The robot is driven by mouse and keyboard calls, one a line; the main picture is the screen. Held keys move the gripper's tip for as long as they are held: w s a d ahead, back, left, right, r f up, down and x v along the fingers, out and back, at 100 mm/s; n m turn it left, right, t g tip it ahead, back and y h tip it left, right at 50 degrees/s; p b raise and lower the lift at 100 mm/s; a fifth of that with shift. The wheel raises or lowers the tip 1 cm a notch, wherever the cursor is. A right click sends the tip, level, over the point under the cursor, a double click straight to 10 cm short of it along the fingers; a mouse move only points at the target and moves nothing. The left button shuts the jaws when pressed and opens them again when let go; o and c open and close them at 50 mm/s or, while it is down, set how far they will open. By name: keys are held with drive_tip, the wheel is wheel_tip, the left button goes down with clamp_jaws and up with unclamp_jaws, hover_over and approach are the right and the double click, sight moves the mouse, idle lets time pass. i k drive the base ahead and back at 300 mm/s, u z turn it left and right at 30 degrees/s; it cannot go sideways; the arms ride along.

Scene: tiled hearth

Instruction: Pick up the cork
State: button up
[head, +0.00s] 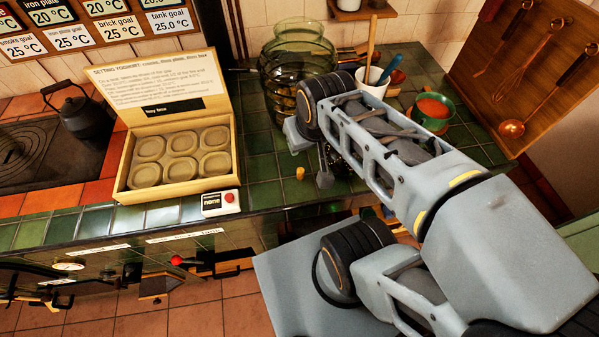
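A small yellow-orange piece that looks like the cork (300,173) stands on the green tiled counter in the head view, near the counter's front edge. My gripper (322,166) hangs just right of it, at the end of my arm. One grey finger points down near the tiles, with a small gap between it and the cork in the picture. The rest of the gripper is partly hidden by my wrist, so I cannot tell how far apart its fingers are.
A large green glass jar (298,62) stands behind my arm. An open box (124,190) of round pieces and a white device with a red button (229,199) are left of the cork. A white pot (371,84) and green bowl (432,112) stand at the right.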

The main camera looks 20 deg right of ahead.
sight(301, 171)
drive_tip(key=k, duration=1.15)
drive_tip(key=u, duration=0.1)
drive_tip(key=i, duration=0.45)
drive_tip(key=u, duration=0.95)
drive_tip(key=i, duration=0.45)
drive_tip(key=u, duration=0.35)
